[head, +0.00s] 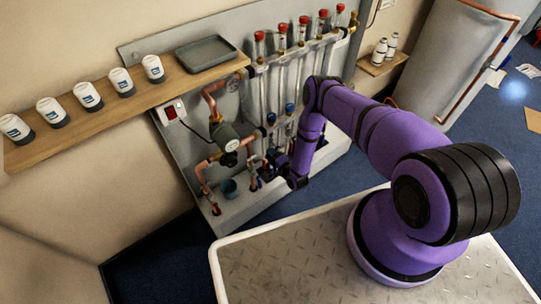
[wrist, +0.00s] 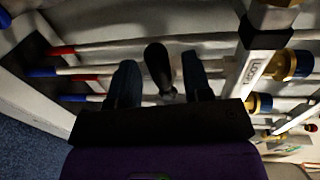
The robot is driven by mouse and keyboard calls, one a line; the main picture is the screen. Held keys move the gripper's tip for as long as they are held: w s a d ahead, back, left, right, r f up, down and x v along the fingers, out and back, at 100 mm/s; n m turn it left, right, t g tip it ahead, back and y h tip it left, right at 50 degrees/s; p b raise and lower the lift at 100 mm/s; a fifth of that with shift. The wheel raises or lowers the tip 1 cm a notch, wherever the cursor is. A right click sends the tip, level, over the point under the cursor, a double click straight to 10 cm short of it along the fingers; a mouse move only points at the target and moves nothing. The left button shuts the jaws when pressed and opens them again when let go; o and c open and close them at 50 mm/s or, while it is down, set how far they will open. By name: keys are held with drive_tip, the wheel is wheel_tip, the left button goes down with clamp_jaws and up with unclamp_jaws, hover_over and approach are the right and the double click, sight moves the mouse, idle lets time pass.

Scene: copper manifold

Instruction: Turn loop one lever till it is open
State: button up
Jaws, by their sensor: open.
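In the wrist view, my gripper (wrist: 158,62) is open, with one dark finger on each side of a dark, rounded handle that looks like the lever (wrist: 156,58). There is a gap between each finger and the handle, and I cannot tell contact in depth. A pale bar with printed lettering (wrist: 250,68), seemingly a loop label, stands just right of the fingers. In the head view, my gripper (head: 278,168) is at the lower part of the manifold (head: 262,95). The lever cannot be made out there behind my arm.
Pipes with red and blue sleeves (wrist: 75,72) run behind the fingers. A shelf (head: 110,108) holds several bottles and a grey tray (head: 206,54).

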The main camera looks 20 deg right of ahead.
drive_tip(key=shift+w+a, duration=0.2)
drive_tip(key=shift+w, duration=0.25)
clamp_jaws()
